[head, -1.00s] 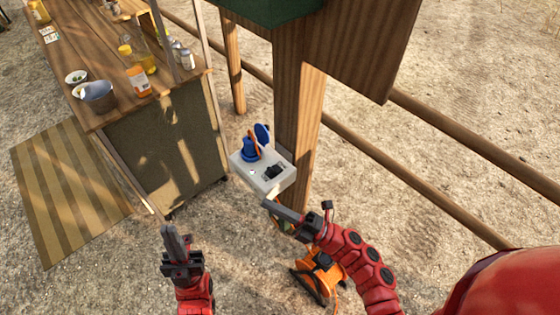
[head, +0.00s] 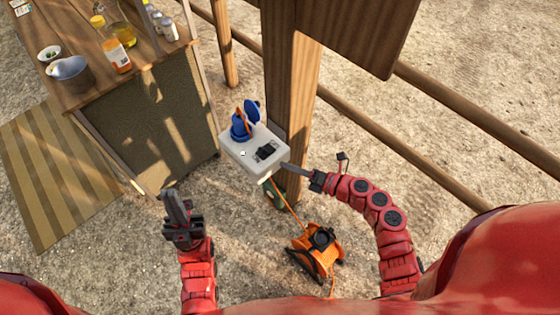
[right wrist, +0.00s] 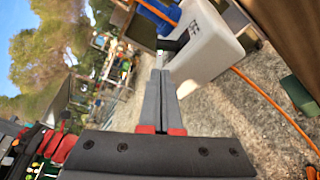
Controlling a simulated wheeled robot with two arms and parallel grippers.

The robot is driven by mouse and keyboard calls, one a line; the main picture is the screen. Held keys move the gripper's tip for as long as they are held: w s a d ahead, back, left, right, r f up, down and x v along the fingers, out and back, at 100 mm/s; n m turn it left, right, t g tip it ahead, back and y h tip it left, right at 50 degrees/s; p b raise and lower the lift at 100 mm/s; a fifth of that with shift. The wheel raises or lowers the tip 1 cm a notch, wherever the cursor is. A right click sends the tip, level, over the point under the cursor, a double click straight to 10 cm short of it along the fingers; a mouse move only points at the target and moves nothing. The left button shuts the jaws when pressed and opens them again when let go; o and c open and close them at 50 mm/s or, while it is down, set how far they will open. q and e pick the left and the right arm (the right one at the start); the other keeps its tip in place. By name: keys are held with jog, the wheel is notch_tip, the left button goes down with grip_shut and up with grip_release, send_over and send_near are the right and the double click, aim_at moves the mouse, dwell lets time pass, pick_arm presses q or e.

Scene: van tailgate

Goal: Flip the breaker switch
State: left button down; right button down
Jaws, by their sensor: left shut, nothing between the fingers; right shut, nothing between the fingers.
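The breaker switch (head: 267,151) is a black part on the top face of a light grey box (head: 240,160) fixed to the wooden post. A blue socket with a raised lid (head: 241,126) and an orange cable sits beside it. My right gripper (head: 287,166) is shut and empty, its tips at the box's right side near the switch; I cannot tell whether they touch. In the right wrist view the shut fingers (right wrist: 160,75) point at the white box (right wrist: 205,45). My left gripper (head: 170,195) is shut and empty, lower left of the box.
The wooden post (head: 292,90) stands behind the box. An orange cable reel (head: 315,250) sits on the ground below. A counter (head: 130,60) with bottles and bowls is at the upper left, a striped mat (head: 45,180) beside it. Wooden rails run at the right.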

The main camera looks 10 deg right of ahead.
aim_at(265, 161)
jog(key=p+x, duration=0.1)
jog(key=x, duration=0.6)
jog(key=shift+a, duration=0.25)
jog(key=shift+w+a+f+p, duration=0.15)
jog(key=shift+w+a+p, duration=0.25)
jog(key=shift+a, duration=0.1)
